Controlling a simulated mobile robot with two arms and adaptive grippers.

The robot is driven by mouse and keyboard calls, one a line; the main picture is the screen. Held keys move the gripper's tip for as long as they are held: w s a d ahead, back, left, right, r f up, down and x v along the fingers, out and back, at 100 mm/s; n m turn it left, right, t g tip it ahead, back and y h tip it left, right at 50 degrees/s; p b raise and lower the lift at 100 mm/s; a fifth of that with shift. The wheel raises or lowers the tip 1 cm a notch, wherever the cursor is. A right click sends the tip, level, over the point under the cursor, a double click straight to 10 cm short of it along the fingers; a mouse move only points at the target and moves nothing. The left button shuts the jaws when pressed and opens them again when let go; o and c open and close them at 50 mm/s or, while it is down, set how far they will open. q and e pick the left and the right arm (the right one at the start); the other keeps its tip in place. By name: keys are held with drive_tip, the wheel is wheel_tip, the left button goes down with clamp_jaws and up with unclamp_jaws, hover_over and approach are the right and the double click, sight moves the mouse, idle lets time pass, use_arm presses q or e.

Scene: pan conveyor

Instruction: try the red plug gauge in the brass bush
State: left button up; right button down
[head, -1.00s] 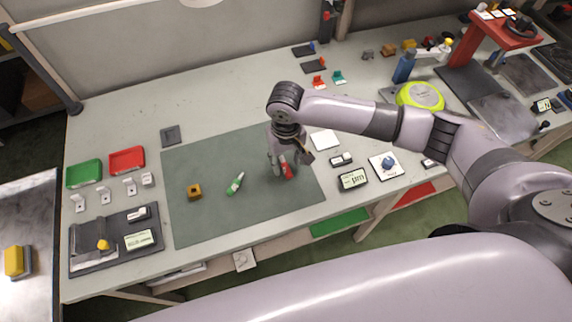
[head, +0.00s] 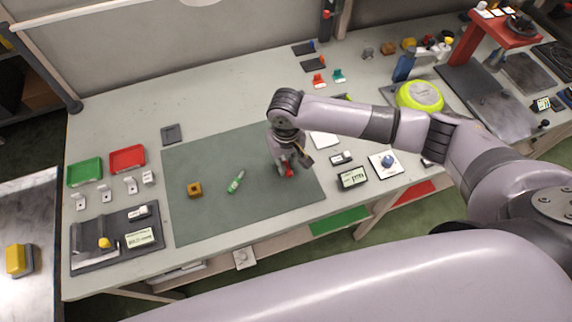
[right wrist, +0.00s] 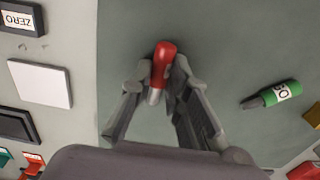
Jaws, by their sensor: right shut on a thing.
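The red plug gauge (head: 288,170) is between the fingers of my right gripper (head: 284,168), over the right part of the dark green mat (head: 215,215). In the right wrist view, the shut fingers (right wrist: 162,76) grip the gauge, with its red handle (right wrist: 164,58) and metal end (right wrist: 153,96) showing. I cannot tell whether it touches the mat. The brass bush (head: 194,189), a small block with a dark hole, sits on the left of the mat; its edge shows in the right wrist view (right wrist: 314,115). My left gripper is out of view.
A green plug gauge (head: 236,182) lies on the mat between the bush and my right gripper. A white square plate (head: 324,139) and a display box (head: 352,178) lie right of the mat. Red (head: 127,159) and green (head: 84,172) trays stand at the left.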

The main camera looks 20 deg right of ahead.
sight(286, 164)
drive_tip(key=shift+r, duration=0.15)
idle(0.3)
wheel_tip(286, 164, up, 18)
drive_tip(key=r+b, duration=0.1)
drive_tip(key=b, duration=0.1)
drive_tip(key=s+a+f+m+g+y+b, duration=0.1)
drive_tip(key=a+f+m+g+y+b, duration=0.25)
drive_tip(key=a+m+y, duration=0.5)
drive_tip(key=s+a+f+m+g+y+b, duration=0.2)
drive_tip(key=a+f+m+y, duration=0.35)
drive_tip(key=a, duration=0.65)
drive_tip(key=w+f+m+t+y+b, duration=0.1)
drive_tip(key=f+b, duration=0.1)
drive_tip(key=w+a+f+m+t+y+b, duration=0.1)
drive_tip(key=f+t+b, duration=0.1)
drive_tip(key=w+a+f+m+t+y+b, duration=0.1)
drive_tip(key=f+y+b, duration=0.1)
drive_tip(key=shift+w+a+f+m+t, duration=0.15)
drive_tip(key=shift+w+a+m+t, duration=0.1)
drive_tip(key=shift+m, duration=0.15)
drive_tip(key=shift+d+p, duration=0.1)
drive_tip(key=shift+p, duration=0.2)
